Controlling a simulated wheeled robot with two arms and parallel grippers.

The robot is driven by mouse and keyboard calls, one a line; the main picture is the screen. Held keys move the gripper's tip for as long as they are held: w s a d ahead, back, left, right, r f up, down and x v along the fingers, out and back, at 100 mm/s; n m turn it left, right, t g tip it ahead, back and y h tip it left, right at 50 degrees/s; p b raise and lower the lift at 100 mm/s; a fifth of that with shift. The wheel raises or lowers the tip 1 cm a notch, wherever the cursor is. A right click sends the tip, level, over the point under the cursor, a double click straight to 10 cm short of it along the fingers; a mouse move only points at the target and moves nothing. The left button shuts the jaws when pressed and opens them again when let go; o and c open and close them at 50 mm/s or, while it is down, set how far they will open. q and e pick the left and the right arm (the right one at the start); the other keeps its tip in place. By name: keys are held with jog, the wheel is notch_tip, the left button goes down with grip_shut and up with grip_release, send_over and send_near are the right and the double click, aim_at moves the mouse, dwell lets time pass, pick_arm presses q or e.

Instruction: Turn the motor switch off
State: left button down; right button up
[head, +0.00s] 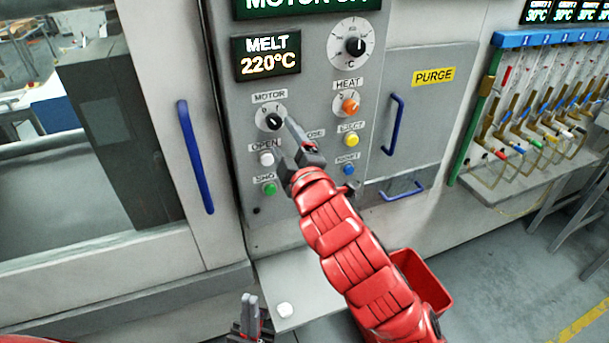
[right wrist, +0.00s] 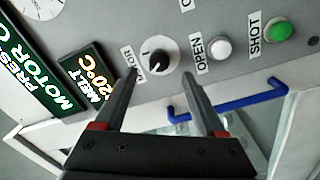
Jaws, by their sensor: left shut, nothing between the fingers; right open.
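The motor switch (head: 271,118) is a black knob on a round white dial under a MOTOR label on the grey panel. It also shows in the right wrist view (right wrist: 157,62), just beyond and between the fingertips. Which mark the knob points at is too small to tell. My right gripper (head: 287,145) is open and empty in front of the panel, at the knob's lower right; it also shows in the right wrist view (right wrist: 160,76). My left gripper (head: 248,315) is shut and empty, low at the bottom edge, away from the panel.
Near the switch are a white OPEN button (head: 266,158), a green SHOT button (head: 270,188) and an orange HEAT knob (head: 350,106). A blue door handle (head: 195,157) stands left.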

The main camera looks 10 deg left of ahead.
jog(key=p+v, duration=1.1)
jog(key=p, duration=0.7)
jog(key=shift+s, duration=0.25)
jog(key=shift+f, duration=0.1)
